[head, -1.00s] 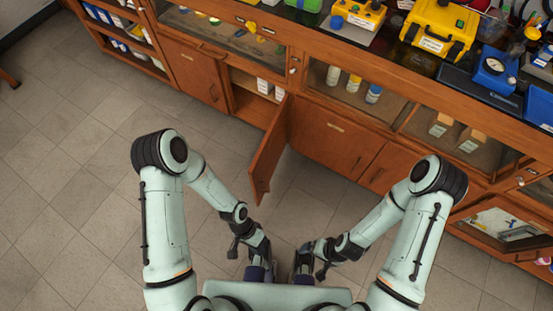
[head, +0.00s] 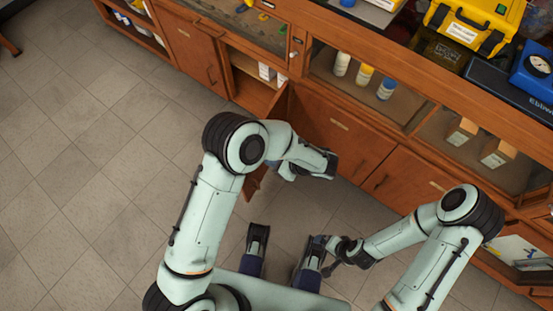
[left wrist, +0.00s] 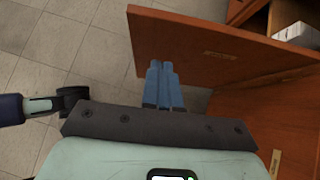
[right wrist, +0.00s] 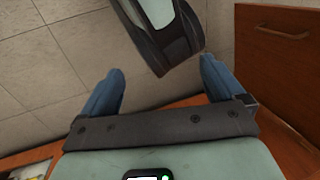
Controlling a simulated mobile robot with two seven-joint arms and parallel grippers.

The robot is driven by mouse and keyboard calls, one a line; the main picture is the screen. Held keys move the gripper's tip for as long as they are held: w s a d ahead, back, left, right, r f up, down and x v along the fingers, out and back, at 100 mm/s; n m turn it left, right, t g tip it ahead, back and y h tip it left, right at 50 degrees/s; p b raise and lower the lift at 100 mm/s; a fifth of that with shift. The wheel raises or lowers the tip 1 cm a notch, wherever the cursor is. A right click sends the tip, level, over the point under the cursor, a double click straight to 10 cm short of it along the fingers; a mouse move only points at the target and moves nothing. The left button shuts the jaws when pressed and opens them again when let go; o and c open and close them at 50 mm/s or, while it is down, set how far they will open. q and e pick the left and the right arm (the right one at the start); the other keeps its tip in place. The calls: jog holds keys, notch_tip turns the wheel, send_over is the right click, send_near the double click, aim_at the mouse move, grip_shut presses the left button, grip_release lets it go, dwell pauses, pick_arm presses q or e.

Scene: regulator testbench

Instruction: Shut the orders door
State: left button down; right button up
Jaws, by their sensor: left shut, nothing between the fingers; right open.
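The wooden orders door (head: 255,183) stands open, swung out from the low cabinet, and my left arm hides its middle in the head view. In the left wrist view the door (left wrist: 195,38) fills the upper right, its small label facing the camera but unreadable. My left gripper (head: 287,172) is shut and empty at the right side of the door in the head view. Its blue fingers (left wrist: 161,68) point at the labelled face; whether they touch it I cannot tell. My right gripper (right wrist: 162,67) is open and empty, low near my base, away from the door.
The open compartment (head: 250,92) holds white boxes. Closed wooden doors (head: 340,130) and glass-fronted shelves with bottles (head: 364,76) lie to its right. A yellow case (head: 465,25) sits on the bench top. The tiled floor (head: 90,190) to the left is clear.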

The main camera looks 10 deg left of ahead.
pick_arm(q)
jog(key=w+a+f+b, duration=0.1)
jog(key=a+f, duration=0.3)
jog(key=a, duration=0.4)
jog(key=shift+w, duration=0.4)
pick_arm(e)
jog(key=shift+w+d+f+t, duration=0.15)
jog(key=shift+w+d+f, duration=0.1)
jog(key=shift+w+f, duration=0.2)
jog(key=shift+w+d+f+t, duration=0.2)
jog(key=shift+w+f, duration=0.1)
jog(key=shift+w, duration=0.2)
pick_arm(q)
jog(key=shift+a, duration=0.15)
